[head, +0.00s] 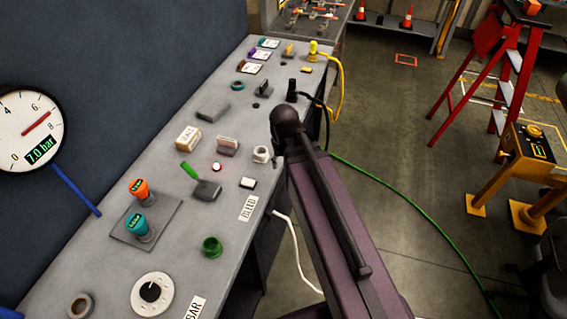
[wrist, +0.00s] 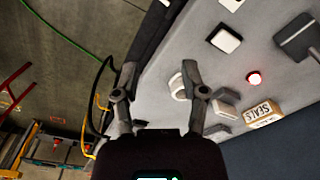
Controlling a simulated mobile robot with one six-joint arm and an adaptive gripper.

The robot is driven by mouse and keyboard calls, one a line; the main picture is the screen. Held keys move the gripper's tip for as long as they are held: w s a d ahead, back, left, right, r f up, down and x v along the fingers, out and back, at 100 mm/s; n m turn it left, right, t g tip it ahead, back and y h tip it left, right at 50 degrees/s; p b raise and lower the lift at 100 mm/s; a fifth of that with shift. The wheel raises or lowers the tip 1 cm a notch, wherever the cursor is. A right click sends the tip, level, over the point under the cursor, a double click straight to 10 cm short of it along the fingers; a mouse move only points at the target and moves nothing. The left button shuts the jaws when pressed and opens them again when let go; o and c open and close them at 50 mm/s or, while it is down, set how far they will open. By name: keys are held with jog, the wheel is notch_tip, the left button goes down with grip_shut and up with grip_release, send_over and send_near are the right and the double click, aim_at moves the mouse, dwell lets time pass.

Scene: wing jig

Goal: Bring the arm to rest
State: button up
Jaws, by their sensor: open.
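My gripper (wrist: 158,78) shows in the wrist view with its two fingers spread apart and nothing between them. It is above the edge of the grey bench panel (wrist: 160,50). A white round fitting (wrist: 177,86) shows beside the right finger, partly hidden by it; I cannot tell whether they touch. In the head view my dark arm (head: 335,220) reaches along the right side of the bench. The gripper's fingers cannot be made out there.
The bench (head: 225,95) carries a green-handled lever (head: 190,171), a lit red button (head: 217,167), a SEALS box (wrist: 263,113) and orange and teal knobs (head: 139,188). A green hose (head: 400,193) lies on the floor. A red ladder (head: 510,75) and yellow stand (head: 530,160) are right.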

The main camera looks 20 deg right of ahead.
dwell(0.3)
jog(key=s, duration=0.1)
jog(key=s+f+b, duration=0.1)
jog(key=s, duration=0.1)
jog(key=shift+s+d+f+g, duration=0.2)
jog(key=shift+s+d+g, duration=0.05)
jog(key=shift+d+g, duration=0.1)
dwell(1.0)
